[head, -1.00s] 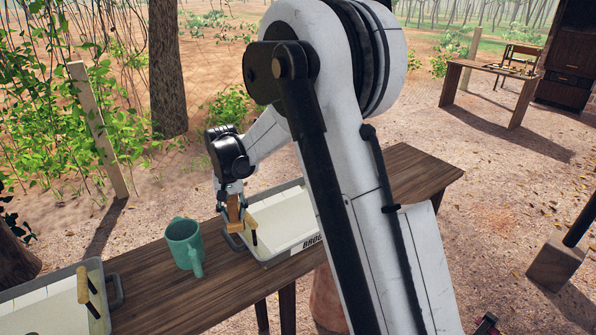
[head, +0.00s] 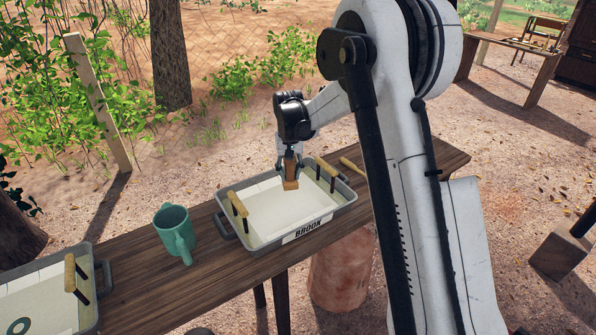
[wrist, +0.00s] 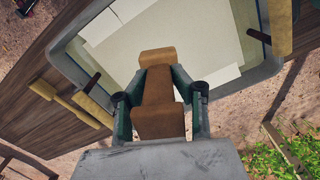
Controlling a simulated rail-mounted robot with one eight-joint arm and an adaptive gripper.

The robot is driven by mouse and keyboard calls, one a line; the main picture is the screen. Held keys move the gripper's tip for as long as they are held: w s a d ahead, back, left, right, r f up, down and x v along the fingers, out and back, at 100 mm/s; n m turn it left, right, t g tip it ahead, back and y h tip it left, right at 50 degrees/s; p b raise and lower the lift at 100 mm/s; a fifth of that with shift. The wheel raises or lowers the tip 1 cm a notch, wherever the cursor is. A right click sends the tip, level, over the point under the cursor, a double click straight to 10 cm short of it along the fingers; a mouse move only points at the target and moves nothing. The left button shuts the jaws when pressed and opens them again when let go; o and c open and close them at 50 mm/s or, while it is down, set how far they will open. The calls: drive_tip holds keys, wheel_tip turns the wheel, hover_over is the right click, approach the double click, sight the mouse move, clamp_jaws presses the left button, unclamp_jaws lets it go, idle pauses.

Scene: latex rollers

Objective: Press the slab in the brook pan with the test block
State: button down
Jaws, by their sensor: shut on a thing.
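The brook pan (head: 328,222) is a grey tray with a "BROOK" label, standing on the wooden table. A pale slab (head: 285,212) lies inside it, and the slab also shows in the wrist view (wrist: 185,45). My gripper (head: 290,168) is shut on the brown wooden test block (head: 291,183), held over the far part of the pan. In the wrist view the block (wrist: 158,90) sits between both fingers of my gripper (wrist: 160,95). The block appears above the slab; the exact gap cannot be told.
Wooden handles (head: 238,206) stand at the pan's left and right ends. A teal mug (head: 176,232) stands left of the pan. Another grey pan (head: 85,270) is at lower left. A wooden tool (head: 352,165) lies right of the pan.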

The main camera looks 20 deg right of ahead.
drive_tip(key=shift+a, duration=0.1)
drive_tip(key=shift+b, duration=0.35)
drive_tip(key=shift+f, duration=0.25)
drive_tip(key=b, duration=0.8)
hover_over(290, 210)
wheel_tip(290, 210, down, 9)
drive_tip(key=shift+f, duration=0.2)
drive_tip(key=shift+f+b, duration=0.6)
drive_tip(key=shift+b, duration=0.2)
idle(0.4)
idle(0.4)
drive_tip(key=shift+r+p, duration=1.9)
drive_tip(key=shift+r, duration=3.15)
